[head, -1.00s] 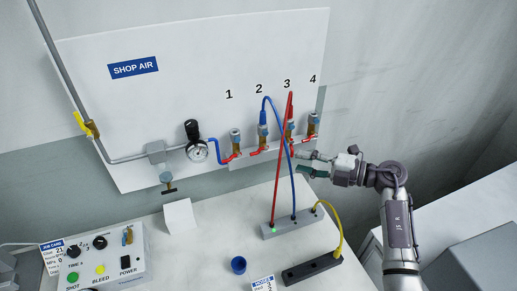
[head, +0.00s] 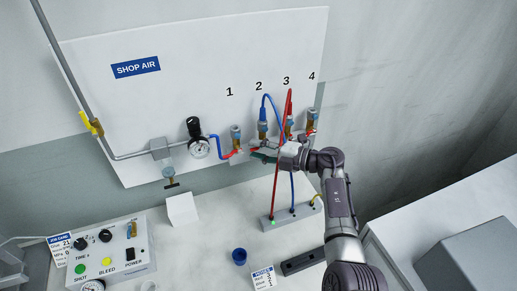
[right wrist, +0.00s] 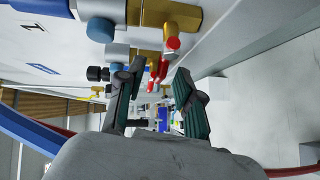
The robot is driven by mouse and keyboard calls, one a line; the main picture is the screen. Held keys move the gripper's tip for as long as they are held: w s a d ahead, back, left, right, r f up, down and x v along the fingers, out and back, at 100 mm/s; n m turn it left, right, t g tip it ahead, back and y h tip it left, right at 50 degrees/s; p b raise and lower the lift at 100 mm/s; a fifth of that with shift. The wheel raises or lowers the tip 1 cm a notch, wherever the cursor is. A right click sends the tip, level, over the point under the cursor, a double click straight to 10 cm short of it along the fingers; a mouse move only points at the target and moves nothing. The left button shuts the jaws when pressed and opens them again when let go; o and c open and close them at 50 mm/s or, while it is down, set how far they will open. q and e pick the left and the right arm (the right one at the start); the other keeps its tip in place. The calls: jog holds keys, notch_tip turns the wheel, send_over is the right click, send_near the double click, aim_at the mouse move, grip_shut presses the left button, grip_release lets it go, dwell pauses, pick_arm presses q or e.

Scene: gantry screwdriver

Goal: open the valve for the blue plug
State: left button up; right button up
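The blue plug (head: 263,129) sits in port 2 on the wall panel, and its blue hose (head: 273,103) runs down to the grey block on the bench. The small red valve handle below port 2 is largely hidden behind my right gripper (head: 263,156). My right gripper is at the manifold, just below the port 2 fitting. In the right wrist view its fingers (right wrist: 158,98) are apart, with red handles (right wrist: 162,64) showing beyond and between them. I cannot tell whether a finger touches one. My left gripper is not in view.
A red hose (head: 281,150) from port 3 hangs close beside my right gripper and wrist. Port 1 (head: 236,136) is to the left, port 4 (head: 312,119) to the right. A pressure gauge (head: 199,148) and control box (head: 108,252) are further left. A blue cup (head: 239,257) stands on the bench.

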grip_shut()
dwell(0.3)
jog(key=n+h+p, duration=0.1)
jog(key=h+p, duration=0.1)
jog(key=p, duration=0.1)
jog(key=f+n+h+p, duration=0.1)
jog(key=h+p, duration=0.1)
jog(key=p, duration=0.1)
jog(key=shift+d+n, duration=0.15)
jog(key=shift+n, duration=0.15)
jog(key=shift+d+f+n+h+p, duration=0.1)
jog(key=shift+f+n+h+p, duration=0.1)
jog(key=shift+n+h+p, duration=0.45)
jog(key=shift+f+p, duration=0.2)
jog(key=shift+p, duration=0.3)
grip_release()
